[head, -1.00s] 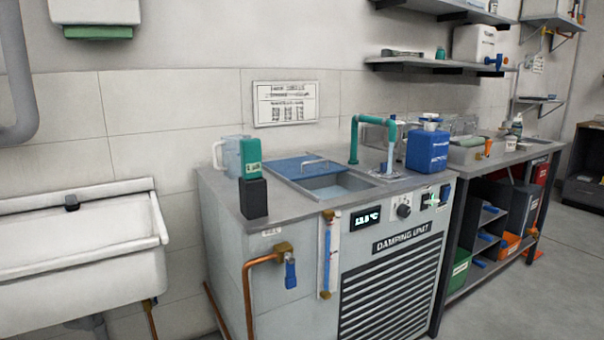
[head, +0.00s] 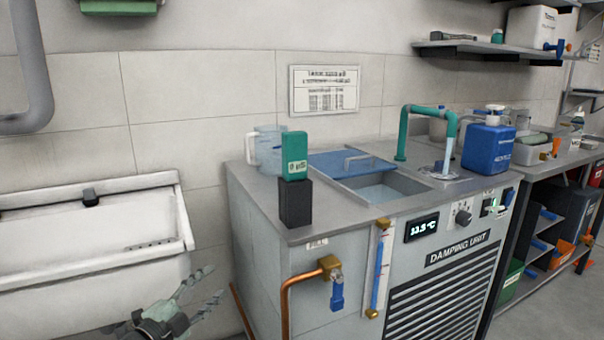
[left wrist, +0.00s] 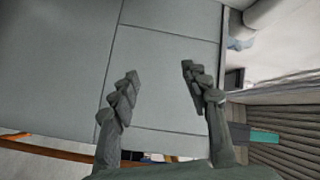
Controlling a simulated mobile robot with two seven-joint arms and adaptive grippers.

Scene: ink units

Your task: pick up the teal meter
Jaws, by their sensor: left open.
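The teal meter (head: 294,158), with a pale display on its front, stands upright on a black block (head: 296,204). The block is at the front left corner of the damping unit's grey top. My left gripper (head: 213,283) is open and empty, low in front of the sink, left of and below the meter and well apart from it. In the left wrist view its spread fingers (left wrist: 160,82) have nothing between them. A teal patch (left wrist: 264,137) shows at the right there; I cannot tell if it is the meter. My right gripper is not in view.
A clear jug (head: 268,150) stands just behind the meter. The open basin (head: 385,190) with a blue lid (head: 350,165) lies to its right. A copper pipe (head: 287,300) and valve (head: 333,268) stick out below. A white sink (head: 90,235) is at left.

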